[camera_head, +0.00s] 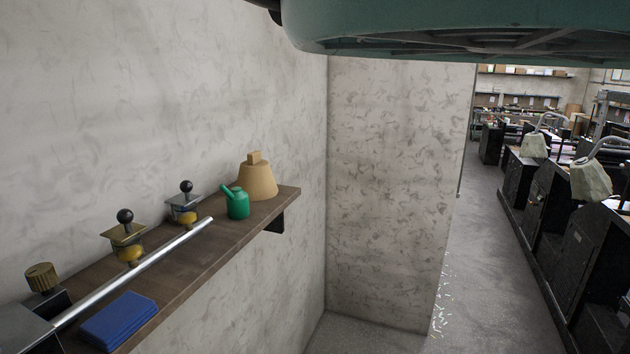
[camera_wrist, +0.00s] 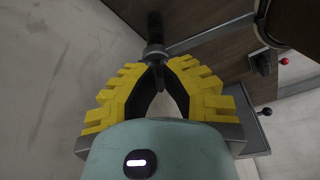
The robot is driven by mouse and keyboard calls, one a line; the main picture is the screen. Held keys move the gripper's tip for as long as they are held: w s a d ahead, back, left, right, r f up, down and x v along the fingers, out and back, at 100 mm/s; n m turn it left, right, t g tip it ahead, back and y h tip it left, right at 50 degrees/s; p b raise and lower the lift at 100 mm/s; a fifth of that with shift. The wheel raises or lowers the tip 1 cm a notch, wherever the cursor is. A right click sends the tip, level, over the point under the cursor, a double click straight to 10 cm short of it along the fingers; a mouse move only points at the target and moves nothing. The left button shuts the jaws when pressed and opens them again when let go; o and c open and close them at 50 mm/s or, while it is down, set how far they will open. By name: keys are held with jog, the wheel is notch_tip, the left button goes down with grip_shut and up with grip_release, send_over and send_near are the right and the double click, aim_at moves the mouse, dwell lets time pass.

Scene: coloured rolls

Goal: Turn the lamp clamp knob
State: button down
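My gripper (camera_wrist: 157,68) shows in the wrist view, with yellow stepped fingers and black inner pads. Its fingertips come close together just below a grey collar (camera_wrist: 154,50) with a black upright handle (camera_wrist: 154,25) above it. A thin dark stem shows between the tips; I cannot tell whether they touch it, or whether this is the lamp clamp knob. My gripper is not in the head view. There, a brass ribbed knob (camera_head: 41,276) stands at the left end of a wooden shelf (camera_head: 185,268). I cannot tell whether it belongs to a lamp clamp.
The shelf holds a silver rod (camera_head: 150,265), a blue folded cloth (camera_head: 119,320), two black-ball-topped fittings (camera_head: 125,238) (camera_head: 185,210), a green can (camera_head: 237,204) and a tan cone (camera_head: 257,180). A teal shape (camera_head: 460,25) hangs overhead. Dark machines with pale lamps (camera_head: 590,180) stand right.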

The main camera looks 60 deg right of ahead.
jog(key=shift+d+b+x, duration=0.2)
jog(key=shift+b+x, duration=0.3)
jog(key=shift+x, duration=0.4)
jog(key=shift+a+f, duration=0.1)
jog(key=shift+w+b, duration=0.2)
jog(key=shift+b, duration=0.25)
jog(key=shift+w+d+b, duration=0.2)
jog(key=shift+w+b, duration=0.1)
jog(key=shift+w, duration=0.05)
jog(key=shift+w, duration=0.2)
jog(key=shift+d, duration=0.15)
